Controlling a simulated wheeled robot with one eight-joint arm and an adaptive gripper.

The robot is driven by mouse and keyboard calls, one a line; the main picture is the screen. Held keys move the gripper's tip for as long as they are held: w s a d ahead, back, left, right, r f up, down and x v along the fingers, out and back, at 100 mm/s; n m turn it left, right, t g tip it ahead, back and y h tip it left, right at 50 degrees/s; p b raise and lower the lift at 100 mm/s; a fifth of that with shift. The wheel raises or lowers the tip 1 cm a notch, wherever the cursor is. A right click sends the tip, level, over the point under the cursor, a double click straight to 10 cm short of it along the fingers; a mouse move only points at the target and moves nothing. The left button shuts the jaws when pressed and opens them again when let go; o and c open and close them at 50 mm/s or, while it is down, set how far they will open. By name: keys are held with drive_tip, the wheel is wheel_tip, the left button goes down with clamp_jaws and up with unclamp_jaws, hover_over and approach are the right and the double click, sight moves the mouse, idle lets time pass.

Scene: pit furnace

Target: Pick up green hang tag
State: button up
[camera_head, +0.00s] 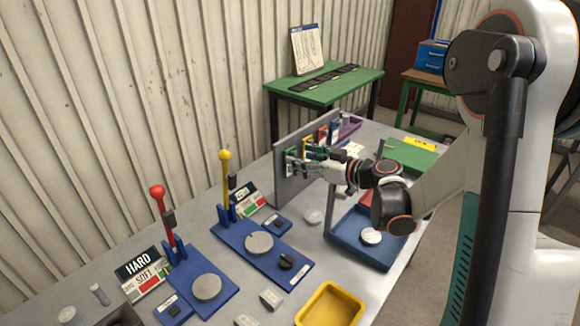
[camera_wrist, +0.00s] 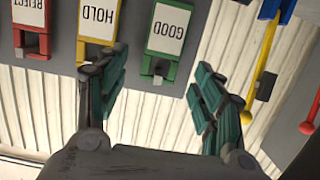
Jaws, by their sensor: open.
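The green hang tag (camera_wrist: 168,30) has a white label reading GOOD and hangs on a grey upright panel (camera_wrist: 228,28), upside down in the wrist view. In the head view the green tag (camera_head: 290,161) is at the near end of the panel (camera_head: 292,184), partly hidden by my fingers. My gripper (camera_wrist: 160,82) is open and empty, its green-padded fingers on either side of the tag's lower end in the picture. In the head view my gripper (camera_head: 299,162) is right in front of the panel. I cannot tell whether the fingers touch the tag.
A yellow HOLD tag (camera_wrist: 97,20) and a red tag (camera_wrist: 31,18) hang beside the green one. Testers with a yellow-knobbed lever (camera_head: 225,156) and a red-knobbed lever (camera_head: 157,191) stand left. A blue tray (camera_head: 352,252) and a yellow tray (camera_head: 332,303) lie on the table.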

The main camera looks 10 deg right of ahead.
drive_tip(key=x, duration=0.3)
drive_tip(key=shift+r+b, duration=0.1)
drive_tip(key=shift+b, duration=0.2)
drive_tip(key=c, duration=1)
drive_tip(key=shift+o, duration=0.2)
drive_tip(key=shift+s+r+p, duration=0.1)
drive_tip(key=shift+r+p, duration=0.5)
drive_tip(key=shift+r, duration=0.15)
drive_tip(key=f+p+v, duration=0.1)
drive_tip(key=v, duration=0.3)
wheel_tip(320, 180, up, 14)
drive_tip(key=p, duration=0.5)
